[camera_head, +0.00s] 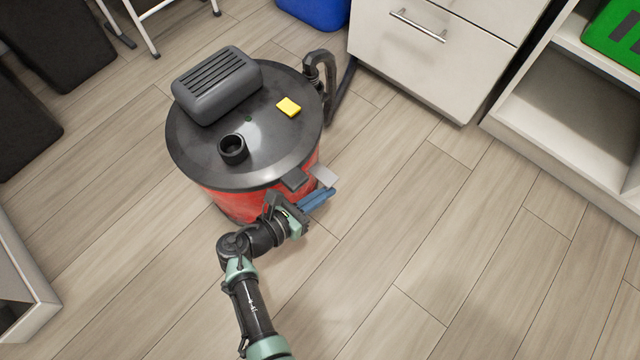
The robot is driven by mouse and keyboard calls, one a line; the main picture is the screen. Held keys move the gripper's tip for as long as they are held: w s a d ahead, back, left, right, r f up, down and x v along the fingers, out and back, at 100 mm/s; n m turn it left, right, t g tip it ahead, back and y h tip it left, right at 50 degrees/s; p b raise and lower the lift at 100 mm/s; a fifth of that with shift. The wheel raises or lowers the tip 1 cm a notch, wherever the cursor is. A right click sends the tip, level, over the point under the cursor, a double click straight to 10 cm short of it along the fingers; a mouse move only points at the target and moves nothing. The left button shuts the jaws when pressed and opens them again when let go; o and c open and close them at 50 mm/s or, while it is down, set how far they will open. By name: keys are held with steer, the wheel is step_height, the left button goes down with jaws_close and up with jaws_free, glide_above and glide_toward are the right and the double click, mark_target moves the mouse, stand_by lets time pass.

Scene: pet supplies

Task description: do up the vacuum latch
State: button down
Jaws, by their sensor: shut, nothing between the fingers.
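The vacuum stands upright on the floor, with a red drum (238,205) and a dark grey round lid (200,150). A latch (324,176) with a light grey plate sticks outward from the drum's front right side, next to a dark tab (294,180) at the lid's rim. My gripper (326,194) has blue fingers that are shut and empty, just below the latch plate. I cannot tell whether the fingers touch the plate. My gripper and wrist hide part of the drum's lower front.
A white drawer cabinet (420,50) stands behind right, and an open shelf (540,125) is at the far right. The vacuum's hose (326,75) curves at its back right. A blue bin (316,10) is at the back. Floor to the right is clear.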

step_height(320, 180, up, 3)
steer(key=n+p, duration=0.1)
steer(key=p, duration=0.1)
steer(key=n+g+h+p, duration=0.1)
steer(key=n+p, duration=0.1)
steer(key=shift+d+f+h, duration=0.1)
steer(key=shift+d+h, duration=0.05)
steer(key=shift+h, duration=0.15)
steer(key=shift+r+p, duration=0.5)
steer(key=shift+p, duration=0.25)
steer(key=shift+r, duration=0.1)
steer(key=shift+s, duration=0.1)
steer(key=s+a+p, duration=0.1)
steer(key=s+a, duration=0.5)
steer(key=s, duration=0.1)
steer(key=shift+s+f+p, duration=0.25)
steer(key=shift+p, duration=0.15)
